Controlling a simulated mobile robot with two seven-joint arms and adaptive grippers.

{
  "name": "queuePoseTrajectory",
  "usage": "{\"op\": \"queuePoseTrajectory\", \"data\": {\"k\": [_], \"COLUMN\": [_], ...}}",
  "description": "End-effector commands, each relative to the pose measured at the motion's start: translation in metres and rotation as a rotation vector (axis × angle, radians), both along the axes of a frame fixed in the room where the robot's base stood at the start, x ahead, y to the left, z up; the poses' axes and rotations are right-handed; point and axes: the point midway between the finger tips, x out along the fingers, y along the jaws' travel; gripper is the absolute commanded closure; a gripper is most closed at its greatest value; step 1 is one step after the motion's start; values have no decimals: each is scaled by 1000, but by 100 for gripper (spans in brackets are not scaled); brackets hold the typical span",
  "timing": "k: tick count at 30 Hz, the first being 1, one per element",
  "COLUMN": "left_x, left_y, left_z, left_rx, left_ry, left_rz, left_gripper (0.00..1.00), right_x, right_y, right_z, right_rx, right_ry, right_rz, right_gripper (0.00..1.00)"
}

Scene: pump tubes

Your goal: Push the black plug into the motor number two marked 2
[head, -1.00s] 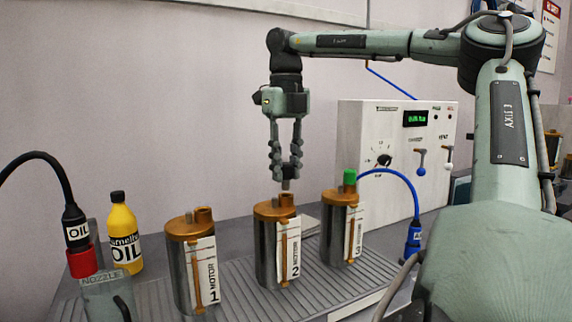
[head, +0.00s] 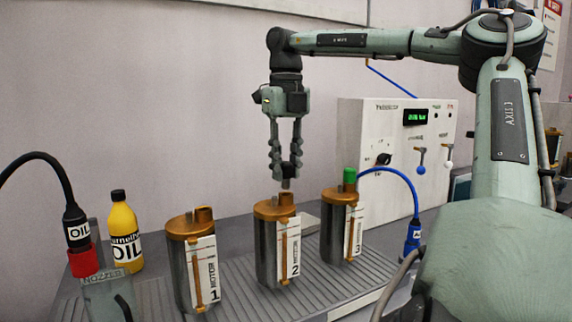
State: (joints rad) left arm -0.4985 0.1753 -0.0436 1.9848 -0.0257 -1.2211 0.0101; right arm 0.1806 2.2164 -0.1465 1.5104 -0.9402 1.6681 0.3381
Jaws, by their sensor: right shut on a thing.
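Motor number two (head: 265,250), a dark metal cylinder with a copper-coloured top and a white label marked 2, stands in the middle of the ribbed bench. My right gripper (head: 286,170) points down just above it. Its fingers are shut on the black plug (head: 287,171), a small dark piece with a greyish lower end. That lower end is right above the copper port (head: 287,199) on top of motor two. I cannot tell whether it touches the port. My left gripper is not in view.
Motor 1 (head: 182,272) stands to the left and motor 3 (head: 332,240), with a green cap (head: 349,176), to the right. A yellow oil bottle (head: 124,232) and a red nozzle holder (head: 84,262) are at far left. A white control box (head: 355,130) stands behind motor 3.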

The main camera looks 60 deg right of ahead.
Motion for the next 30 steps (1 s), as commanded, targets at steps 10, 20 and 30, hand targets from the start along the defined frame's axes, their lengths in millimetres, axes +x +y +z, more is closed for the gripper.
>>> {"op": "queuePoseTrajectory", "data": {"k": [10, 20, 30], "left_x": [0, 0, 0], "left_y": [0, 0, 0], "left_z": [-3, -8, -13], "left_rx": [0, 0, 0], "left_ry": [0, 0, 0], "left_rz": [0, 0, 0], "left_gripper": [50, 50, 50], "right_x": [0, 0, 0], "right_y": [0, 0, 0], "right_z": [-6, -14, -22], "right_rx": [0, 0, 0], "right_ry": [0, 0, 0], "right_rz": [0, 1, 0], "right_gripper": [100, 100, 100]}}
